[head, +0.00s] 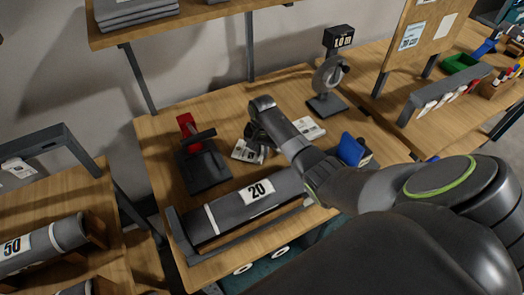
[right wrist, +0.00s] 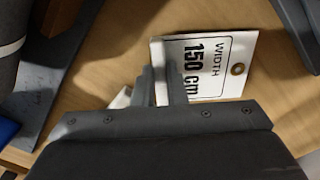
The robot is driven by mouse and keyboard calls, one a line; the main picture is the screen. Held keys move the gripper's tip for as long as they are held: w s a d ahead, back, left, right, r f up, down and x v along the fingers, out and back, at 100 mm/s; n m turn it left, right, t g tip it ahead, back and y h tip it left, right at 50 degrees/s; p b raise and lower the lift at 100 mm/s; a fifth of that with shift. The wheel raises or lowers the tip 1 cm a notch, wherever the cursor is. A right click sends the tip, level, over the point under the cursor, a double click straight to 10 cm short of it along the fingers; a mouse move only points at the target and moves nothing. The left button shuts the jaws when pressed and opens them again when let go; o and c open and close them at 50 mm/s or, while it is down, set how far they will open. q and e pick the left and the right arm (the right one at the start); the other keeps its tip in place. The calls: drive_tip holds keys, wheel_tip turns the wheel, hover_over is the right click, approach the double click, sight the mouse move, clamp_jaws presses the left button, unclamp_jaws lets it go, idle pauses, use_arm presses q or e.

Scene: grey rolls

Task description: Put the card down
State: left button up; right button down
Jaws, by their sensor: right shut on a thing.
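The card (right wrist: 215,62), white with "WIDTH 150 cm" and a brass eyelet, is between the two close-set fingers of my right gripper (right wrist: 163,88) in the right wrist view. The gripper is shut on it, and the fingers cover part of its near side. In the head view my right gripper (head: 257,138) is over the middle of the wooden bench, with a white printed card (head: 245,152) at its fingers. I cannot tell whether the card touches the bench top. My left gripper is not in view.
A grey roll marked 20 (head: 235,208) lies in front in a cradle. Another printed sheet (head: 308,128) and a blue object (head: 350,149) lie right.

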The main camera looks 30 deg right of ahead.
drive_tip(key=shift+f, duration=0.25)
drive_tip(key=shift+f, duration=0.15)
drive_tip(key=c, duration=1.5)
unclamp_jaws()
wheel_tip(320, 180, up, 12)
drive_tip(key=shift+r+b, duration=0.2)
drive_tip(key=shift+b, duration=0.35)
drive_tip(key=shift+f, duration=0.1)
